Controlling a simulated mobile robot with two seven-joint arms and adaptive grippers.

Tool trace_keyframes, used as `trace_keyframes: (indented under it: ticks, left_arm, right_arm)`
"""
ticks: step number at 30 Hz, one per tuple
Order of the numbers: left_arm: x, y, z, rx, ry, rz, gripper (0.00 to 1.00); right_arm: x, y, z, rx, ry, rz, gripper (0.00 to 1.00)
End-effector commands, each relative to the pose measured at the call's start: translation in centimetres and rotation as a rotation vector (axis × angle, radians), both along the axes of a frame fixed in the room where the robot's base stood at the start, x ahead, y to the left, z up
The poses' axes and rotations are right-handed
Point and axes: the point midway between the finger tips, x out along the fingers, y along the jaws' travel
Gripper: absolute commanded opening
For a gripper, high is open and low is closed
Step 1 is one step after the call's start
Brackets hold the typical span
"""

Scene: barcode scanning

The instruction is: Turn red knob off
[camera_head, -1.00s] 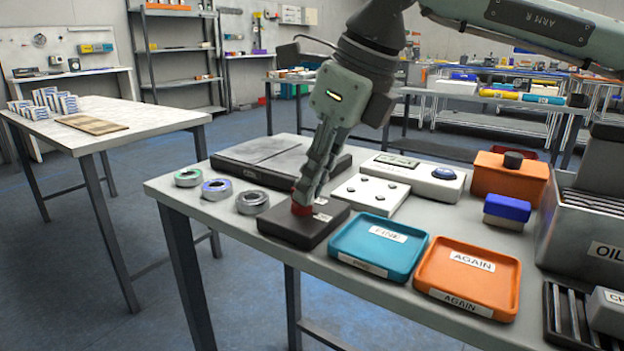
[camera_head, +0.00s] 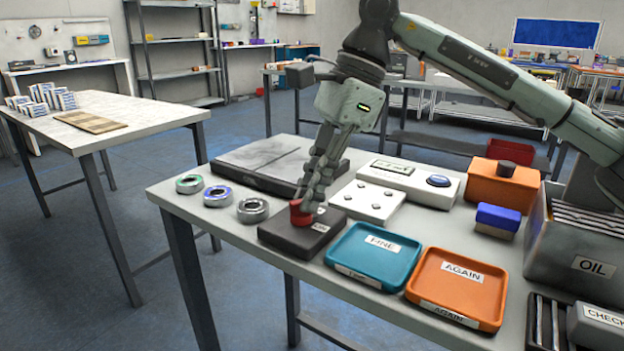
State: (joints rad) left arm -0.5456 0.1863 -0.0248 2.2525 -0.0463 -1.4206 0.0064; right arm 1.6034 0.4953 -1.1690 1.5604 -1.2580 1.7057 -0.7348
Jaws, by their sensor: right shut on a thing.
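The red knob (camera_head: 299,213) sits on top of a dark box (camera_head: 290,238) near the front edge of the table. A small white label shows on the box beside the knob. My right gripper (camera_head: 304,202) points down onto the knob and is shut on it, its fingers hiding part of the knob. The exact angle of the knob is hard to tell. My left gripper is not in view.
A blue-green FINE tray (camera_head: 368,275) and an orange AGAIN tray (camera_head: 458,310) lie right of the box. Several rings, such as the grey ring (camera_head: 253,210), lie left. A white button panel (camera_head: 368,201) and a dark flat plate (camera_head: 266,160) stand behind.

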Motion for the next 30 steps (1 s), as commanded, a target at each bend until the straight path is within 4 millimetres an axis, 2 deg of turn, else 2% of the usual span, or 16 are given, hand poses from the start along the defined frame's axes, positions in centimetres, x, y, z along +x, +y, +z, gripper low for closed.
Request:
trace_keyframes:
  ticks: [15, 30]
  left_arm:
    - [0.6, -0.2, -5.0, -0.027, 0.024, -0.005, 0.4]
    - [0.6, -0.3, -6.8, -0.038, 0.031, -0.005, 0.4]
  right_arm:
    - [0.6, 0.4, 0.3, 0.002, 0.0, 0.446, 0.0]
    - [0.8, 0.6, 0.1, 0.001, -0.003, 0.63, 0.0]
